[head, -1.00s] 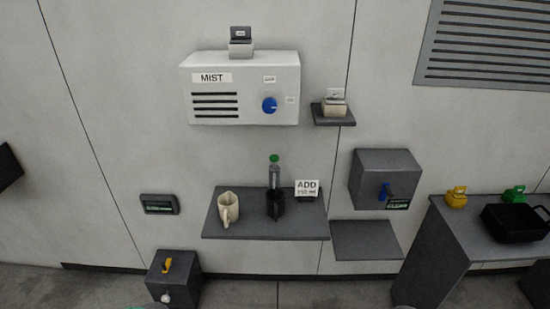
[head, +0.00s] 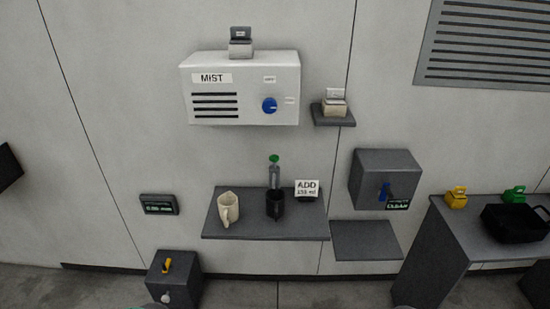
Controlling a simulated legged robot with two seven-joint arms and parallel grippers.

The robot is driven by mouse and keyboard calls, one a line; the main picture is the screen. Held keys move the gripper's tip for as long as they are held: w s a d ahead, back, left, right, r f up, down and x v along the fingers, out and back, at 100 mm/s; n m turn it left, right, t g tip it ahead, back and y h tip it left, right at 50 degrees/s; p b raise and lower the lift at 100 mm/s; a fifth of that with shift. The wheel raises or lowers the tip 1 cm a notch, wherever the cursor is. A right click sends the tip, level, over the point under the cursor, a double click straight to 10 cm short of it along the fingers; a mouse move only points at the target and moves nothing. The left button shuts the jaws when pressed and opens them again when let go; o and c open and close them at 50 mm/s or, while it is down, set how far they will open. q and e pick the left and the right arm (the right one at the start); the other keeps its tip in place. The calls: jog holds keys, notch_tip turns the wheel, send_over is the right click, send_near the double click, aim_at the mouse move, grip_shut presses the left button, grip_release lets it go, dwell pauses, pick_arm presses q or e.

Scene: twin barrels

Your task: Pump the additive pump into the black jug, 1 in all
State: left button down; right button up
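The additive pump (head: 274,176) is a grey bottle with a green top. It stands on the dark wall shelf (head: 230,234), directly behind the black jug (head: 275,206) as seen from here, and the jug hides its lower part. A cream jug (head: 228,207) stands to the left on the same shelf. A white card reading ADD (head: 307,188) stands at the right of the pump, with smaller print below that looks like 150 ml. Neither of my grippers can be made out; only a small teal bit shows at the bottom edge.
A white MIST box (head: 240,105) with a blue knob hangs above the shelf. A grey box with a blue lever (head: 385,165) is at right, above a bare lower shelf (head: 366,241). A dark box with a yellow handle (head: 172,285) stands on the floor at lower left.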

jog(key=shift+c, duration=0.2)
dwell(0.7)
grip_shut()
dwell(1.5)
